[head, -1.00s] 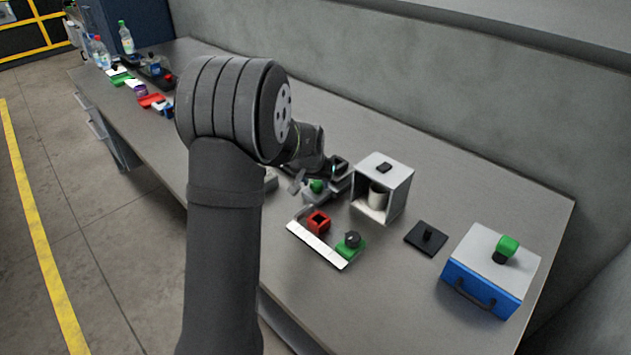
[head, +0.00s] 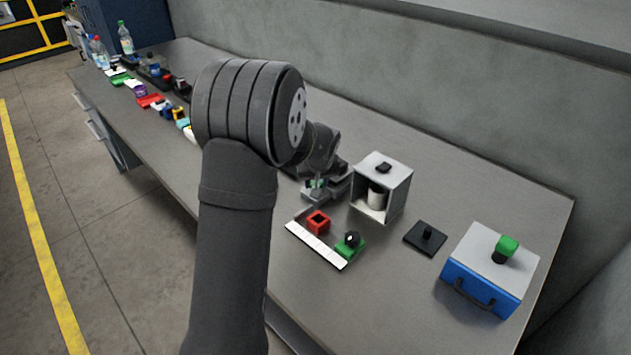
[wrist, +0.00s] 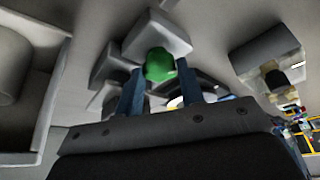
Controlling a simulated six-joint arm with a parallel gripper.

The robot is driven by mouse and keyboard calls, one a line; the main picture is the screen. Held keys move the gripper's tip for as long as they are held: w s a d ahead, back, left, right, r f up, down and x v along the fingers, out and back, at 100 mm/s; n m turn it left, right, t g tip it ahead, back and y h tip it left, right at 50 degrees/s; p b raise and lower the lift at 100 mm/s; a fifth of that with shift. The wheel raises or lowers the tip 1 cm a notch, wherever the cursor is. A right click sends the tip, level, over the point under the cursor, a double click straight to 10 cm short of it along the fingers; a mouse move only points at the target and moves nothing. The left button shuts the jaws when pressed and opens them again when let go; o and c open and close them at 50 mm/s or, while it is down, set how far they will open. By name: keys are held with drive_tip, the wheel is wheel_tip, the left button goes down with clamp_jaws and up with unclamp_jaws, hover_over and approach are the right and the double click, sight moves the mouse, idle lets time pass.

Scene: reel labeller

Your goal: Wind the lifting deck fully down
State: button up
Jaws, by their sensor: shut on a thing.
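A green knob (wrist: 160,65) sits on a light grey block (wrist: 152,32) in the wrist view. My gripper (wrist: 160,82) has one finger on either side of the knob and is shut on it. In the head view the green knob (head: 315,183) shows only in part beneath my gripper, above its grey base (head: 312,196). I cannot tell from these views how high the lifting deck stands.
An open grey box (head: 398,185) with a white cylinder stands close at the right. A white strip (head: 318,246) with a red square holder (head: 318,222) and a green-based black knob (head: 350,241) lies in front. A blue box (head: 480,285) and black plate (head: 425,238) are further right.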

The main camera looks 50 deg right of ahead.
drive_tip(key=n, duration=0.2)
drive_tip(key=n+y, duration=0.1)
drive_tip(key=n, duration=0.1)
drive_tip(key=n+y, duration=0.1)
drive_tip(key=shift+s+d+n+t, duration=0.1)
drive_tip(key=shift+d+n+t, duration=0.2)
drive_tip(key=shift+n, duration=0.1)
idle(0.4)
drive_tip(key=o, duration=1)
drive_tip(key=m+h, duration=0.1)
drive_tip(key=m, duration=0.4)
drive_tip(key=shift+a+h, duration=0.15)
drive_tip(key=shift+h, duration=0.25)
drive_tip(key=shift+w+a+m+g+h, duration=0.15)
drive_tip(key=shift+m+g+h, duration=0.3)
drive_tip(key=shift+m, duration=0.95)
drive_tip(key=shift+w+a+m+g+h, duration=0.2)
drive_tip(key=shift+m+g, duration=0.35)
drive_tip(key=shift+m, duration=0.85)
drive_tip(key=v, duration=1.7)
drive_tip(key=shift+r, duration=0.2)
